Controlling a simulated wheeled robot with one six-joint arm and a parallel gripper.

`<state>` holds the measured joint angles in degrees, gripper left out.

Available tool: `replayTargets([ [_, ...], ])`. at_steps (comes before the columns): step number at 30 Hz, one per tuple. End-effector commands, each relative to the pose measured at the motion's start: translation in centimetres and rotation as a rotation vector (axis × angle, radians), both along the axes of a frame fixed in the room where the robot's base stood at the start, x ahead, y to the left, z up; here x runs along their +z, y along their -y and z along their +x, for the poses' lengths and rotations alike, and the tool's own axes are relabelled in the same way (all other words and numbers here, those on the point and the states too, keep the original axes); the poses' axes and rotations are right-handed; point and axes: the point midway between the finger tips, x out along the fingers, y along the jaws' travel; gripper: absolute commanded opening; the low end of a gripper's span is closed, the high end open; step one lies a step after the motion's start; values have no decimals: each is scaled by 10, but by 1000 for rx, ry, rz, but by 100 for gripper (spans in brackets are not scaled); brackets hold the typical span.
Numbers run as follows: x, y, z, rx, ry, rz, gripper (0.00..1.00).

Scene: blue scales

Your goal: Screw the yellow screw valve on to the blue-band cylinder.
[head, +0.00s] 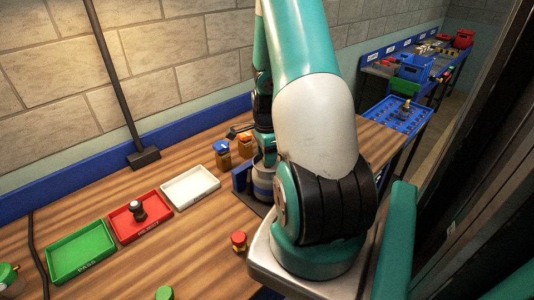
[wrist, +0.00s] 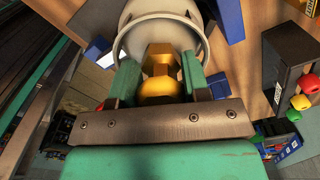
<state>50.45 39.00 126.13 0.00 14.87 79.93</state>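The blue-band cylinder (head: 263,186) stands upright on the wooden bench, partly hidden behind my arm in the head view. In the wrist view its pale round collar (wrist: 128,50) lies just beyond my fingers. The yellow screw valve (wrist: 160,76) is between the two green fingers of my gripper (wrist: 160,78), which appear shut on it. The valve is lined up over the middle of the collar. I cannot tell whether its thread touches or sits in the cylinder. In the head view the valve is hidden.
A blue-capped jar (head: 222,155) and an orange-capped jar (head: 245,144) stand left of the cylinder. A white tray (head: 190,203), red tray (head: 120,231) and green tray (head: 82,272) line the bench. A red-capped bottle (head: 239,243) stands near the front. A signal-light box (wrist: 285,70) is at right.

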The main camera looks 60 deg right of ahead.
Motion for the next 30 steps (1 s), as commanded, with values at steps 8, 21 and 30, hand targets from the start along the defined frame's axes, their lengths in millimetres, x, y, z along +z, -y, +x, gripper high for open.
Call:
replayTargets([
  [8,0,0,0,-79,0,0,15],
  [21,-1,-2,-1,-822,-5,3,15],
  [30,-2,-4,-2,-1049,-12,8,16],
])
